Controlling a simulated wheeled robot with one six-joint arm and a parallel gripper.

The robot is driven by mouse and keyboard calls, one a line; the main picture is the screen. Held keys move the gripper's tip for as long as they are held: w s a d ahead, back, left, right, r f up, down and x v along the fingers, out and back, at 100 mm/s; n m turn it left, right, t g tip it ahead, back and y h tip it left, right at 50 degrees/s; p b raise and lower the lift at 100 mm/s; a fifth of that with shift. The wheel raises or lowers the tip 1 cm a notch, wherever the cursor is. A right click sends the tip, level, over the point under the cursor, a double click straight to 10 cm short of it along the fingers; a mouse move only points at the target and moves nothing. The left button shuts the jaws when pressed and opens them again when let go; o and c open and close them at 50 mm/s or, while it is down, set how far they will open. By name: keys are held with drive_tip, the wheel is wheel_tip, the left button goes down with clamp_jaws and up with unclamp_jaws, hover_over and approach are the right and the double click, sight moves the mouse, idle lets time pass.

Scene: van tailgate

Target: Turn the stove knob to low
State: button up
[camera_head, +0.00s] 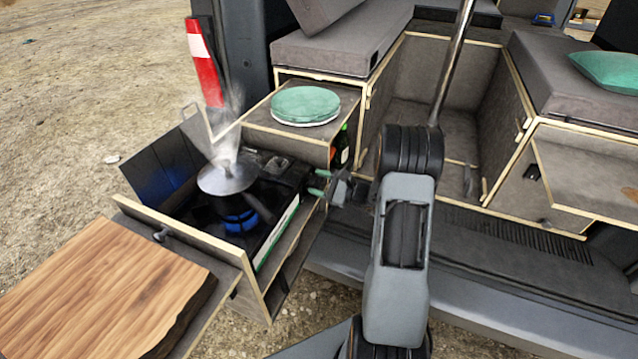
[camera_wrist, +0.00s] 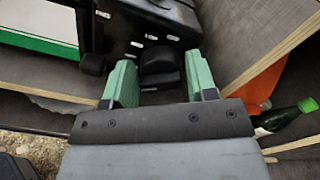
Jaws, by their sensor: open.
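The camping stove (camera_head: 277,235) sits in the pulled-out drawer, black with a white and green side. Its burner shows a blue flame under a steaming pot with a lid (camera_head: 228,178). My gripper (camera_head: 318,183) is at the stove's right end, its green fingers open. In the wrist view the black stove knob (camera_wrist: 161,68) lies between the two fingers of my gripper (camera_wrist: 159,78), with a small gap at the left finger; I cannot tell whether the right finger touches it. In the head view the knob cannot be made out clearly. Its setting is not readable.
A wooden board (camera_head: 100,290) lies in front of the stove. Green plates (camera_head: 305,104) sit on the cabinet behind. A green bottle (camera_wrist: 288,118) and an orange item (camera_wrist: 262,85) stand close to the right of my gripper, beside a wooden panel (camera_wrist: 275,45).

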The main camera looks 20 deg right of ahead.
drive_tip(key=c, duration=0.6)
drive_tip(key=shift+m, duration=0.3)
drive_tip(key=m+p, duration=0.2)
drive_tip(key=m, duration=0.1)
drive_tip(key=shift+r+m, duration=0.1)
drive_tip(key=shift+m, duration=0.3)
drive_tip(key=m+p, duration=0.2)
drive_tip(key=m, duration=0.2)
drive_tip(key=shift+d+m+p, duration=0.1)
drive_tip(key=shift+m+p, duration=0.2)
drive_tip(key=shift+p, duration=0.05)
drive_tip(key=m+p, duration=0.2)
drive_tip(key=m, duration=0.2)
drive_tip(key=shift+w, duration=0.1)
drive_tip(key=shift+d+f+m+p, duration=0.15)
drive_tip(key=shift+m+p, duration=0.65)
drive_tip(key=shift+m, duration=1.1)
drive_tip(key=shift+f, duration=0.1)
